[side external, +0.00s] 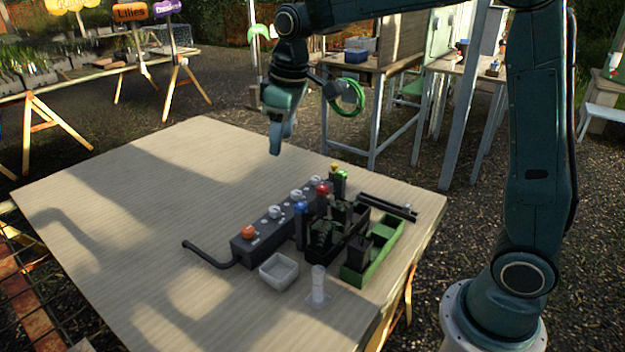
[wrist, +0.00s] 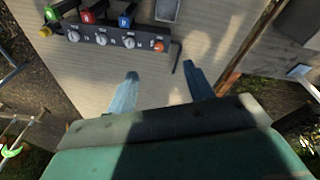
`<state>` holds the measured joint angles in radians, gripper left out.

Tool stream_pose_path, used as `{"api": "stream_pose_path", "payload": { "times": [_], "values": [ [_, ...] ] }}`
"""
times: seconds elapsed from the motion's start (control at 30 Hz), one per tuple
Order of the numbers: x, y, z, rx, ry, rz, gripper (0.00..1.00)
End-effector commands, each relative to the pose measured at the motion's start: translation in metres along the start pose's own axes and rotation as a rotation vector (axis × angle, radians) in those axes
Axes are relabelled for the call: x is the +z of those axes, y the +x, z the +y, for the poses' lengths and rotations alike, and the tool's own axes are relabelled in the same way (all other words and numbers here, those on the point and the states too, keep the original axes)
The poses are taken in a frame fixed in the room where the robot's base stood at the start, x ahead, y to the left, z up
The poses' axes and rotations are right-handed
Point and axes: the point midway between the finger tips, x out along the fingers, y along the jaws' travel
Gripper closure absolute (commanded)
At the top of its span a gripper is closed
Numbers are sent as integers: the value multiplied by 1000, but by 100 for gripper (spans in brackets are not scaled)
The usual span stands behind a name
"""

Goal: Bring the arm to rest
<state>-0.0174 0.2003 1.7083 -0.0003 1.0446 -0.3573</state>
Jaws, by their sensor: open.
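My gripper (side external: 276,148) hangs in the air above the table (side external: 120,190), behind the row of equipment. In the wrist view its two fingers (wrist: 160,84) stand apart with nothing between them, so it is open and empty. My arm reaches over from its base at the right of the side view and is bent well above the table.
A dark box with white knobs and an orange one (side external: 248,232) stands on the table. Beside it are colored-capped tubes, a green tray (side external: 388,246), a white square dish (side external: 279,271), a clear cylinder (side external: 318,284) and black rods (side external: 388,207). The table's left half is clear.

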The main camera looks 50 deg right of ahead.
Motion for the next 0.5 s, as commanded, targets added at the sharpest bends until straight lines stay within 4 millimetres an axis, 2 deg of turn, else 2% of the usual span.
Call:
{"api": "stream_pose_path", "payload": {
  "times": [0.03, 0.2, 0.5],
  "values": [
    [10, -10, -3, 6, 15, 15, 48],
    [42, -33, -14, 19, 66, 54, 48],
    [102, -61, -35, 38, 156, 124, 48]
  ]
}}
